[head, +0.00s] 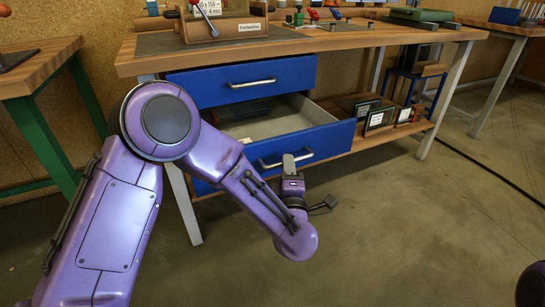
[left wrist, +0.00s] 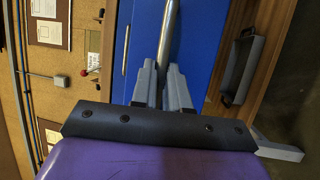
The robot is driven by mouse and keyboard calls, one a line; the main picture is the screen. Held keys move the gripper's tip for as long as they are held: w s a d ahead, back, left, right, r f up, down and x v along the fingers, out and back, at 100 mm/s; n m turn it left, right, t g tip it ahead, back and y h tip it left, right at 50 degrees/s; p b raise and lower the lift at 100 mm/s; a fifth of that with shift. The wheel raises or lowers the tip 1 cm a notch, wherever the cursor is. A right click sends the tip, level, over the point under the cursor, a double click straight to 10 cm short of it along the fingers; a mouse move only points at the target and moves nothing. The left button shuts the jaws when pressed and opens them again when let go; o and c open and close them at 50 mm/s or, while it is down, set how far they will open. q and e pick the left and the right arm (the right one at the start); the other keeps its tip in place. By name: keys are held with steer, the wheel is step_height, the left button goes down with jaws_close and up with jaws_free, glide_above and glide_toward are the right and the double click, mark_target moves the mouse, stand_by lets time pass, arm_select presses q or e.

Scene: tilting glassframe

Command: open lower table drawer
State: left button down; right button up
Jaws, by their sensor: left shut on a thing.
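The lower table drawer (head: 335,138) has a blue front with a metal bar handle (head: 308,155). It stands pulled out from the workbench, and its grey inside shows with a dark item toward the back left. My left gripper (head: 289,168) is at the handle, in front of the drawer's face. In the left wrist view the two grey fingers (left wrist: 161,88) are shut on the handle bar (left wrist: 168,35), against the blue drawer front (left wrist: 202,40). The upper drawer (head: 215,88) is shut. My right gripper is not in view.
The wooden workbench top (head: 340,40) carries tools and boxes. Small framed pieces (head: 375,119) stand on its lower shelf, right of the drawer. A green-legged table (head: 45,68) stands at the left. The concrete floor (head: 410,220) in front is mostly clear.

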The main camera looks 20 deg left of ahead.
arm_select(q)
steer(key=shift+s+d, duration=1.65)
steer(key=shift+d, duration=0.2)
steer(key=c, duration=1.1)
jaws_free()
steer(key=p+v, duration=0.1)
steer(key=v, duration=0.9)
steer(key=shift+s+d+p, duration=0.2)
steer(key=shift+s+p, duration=0.05)
steer(key=shift+p, duration=0.15)
